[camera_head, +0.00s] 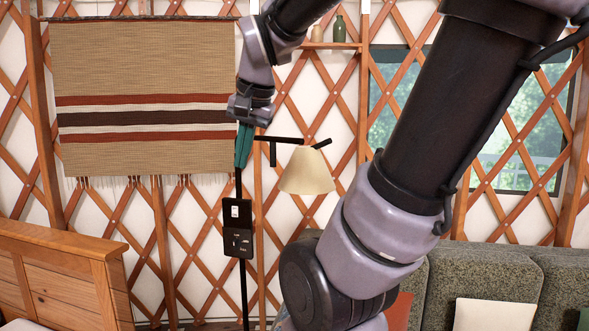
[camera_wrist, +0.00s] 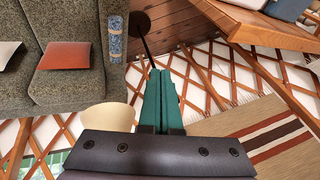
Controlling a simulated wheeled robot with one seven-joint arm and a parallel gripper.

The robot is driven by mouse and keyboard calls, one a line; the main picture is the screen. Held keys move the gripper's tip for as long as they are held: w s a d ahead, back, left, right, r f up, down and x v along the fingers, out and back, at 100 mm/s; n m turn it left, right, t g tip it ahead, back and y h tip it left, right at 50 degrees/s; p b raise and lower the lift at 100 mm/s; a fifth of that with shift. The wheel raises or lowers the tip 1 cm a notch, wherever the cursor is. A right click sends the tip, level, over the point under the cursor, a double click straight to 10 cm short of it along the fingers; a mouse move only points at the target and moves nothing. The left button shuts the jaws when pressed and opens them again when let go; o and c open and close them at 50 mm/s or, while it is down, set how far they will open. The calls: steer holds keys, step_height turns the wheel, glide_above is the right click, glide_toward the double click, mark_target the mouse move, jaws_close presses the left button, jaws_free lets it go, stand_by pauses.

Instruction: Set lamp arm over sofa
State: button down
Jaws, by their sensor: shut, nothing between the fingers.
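A floor lamp with a thin black pole stands left of the sofa, with a black switch box (camera_head: 238,228) on the pole. Its black lamp arm (camera_head: 285,139) reaches right from near the pole top and carries a cream shade (camera_head: 307,173). My gripper (camera_head: 241,164) points down beside the pole top, its teal fingers together and empty. I cannot tell whether they touch the lamp. In the wrist view my fingers (camera_wrist: 160,73) cover part of the lamp; the shade (camera_wrist: 108,116) is to their left and the round base (camera_wrist: 140,24) beyond. The grey-green sofa (camera_head: 435,285) is at lower right, partly behind my arm.
A wooden bed or bench frame (camera_head: 60,255) stands at lower left. A striped woven hanging (camera_head: 145,75) covers the lattice wall. A small shelf (camera_head: 330,45) holds vases. Orange (camera_wrist: 66,55) and white (camera_head: 494,314) cushions lie on the sofa.

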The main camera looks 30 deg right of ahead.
mark_target(310, 165)
steer(key=w+d+r+m+g+h, duration=0.1)
steer(key=w+d+m+g+h, duration=0.2)
steer(key=w+d+m, duration=0.55)
steer(key=w+d+r+m+g+h, duration=0.2)
steer(key=w+d+m+g+h, duration=0.15)
steer(key=m, duration=0.95)
steer(key=shift+n, duration=0.25)
steer(key=x, duration=0.4)
steer(key=w+d+x, duration=0.1)
steer(key=x, duration=0.7)
steer(key=shift+w+d+r, duration=0.2)
steer(key=shift+d+r, duration=0.15)
steer(key=shift+w+d+f, duration=0.15)
steer(key=shift+w+d, duration=0.1)
steer(key=shift+d, duration=0.15)
steer(key=shift+n+t, duration=0.45)
steer(key=shift+n, duration=0.45)
steer(key=d, duration=0.6)
steer(key=shift+w+d, duration=0.25)
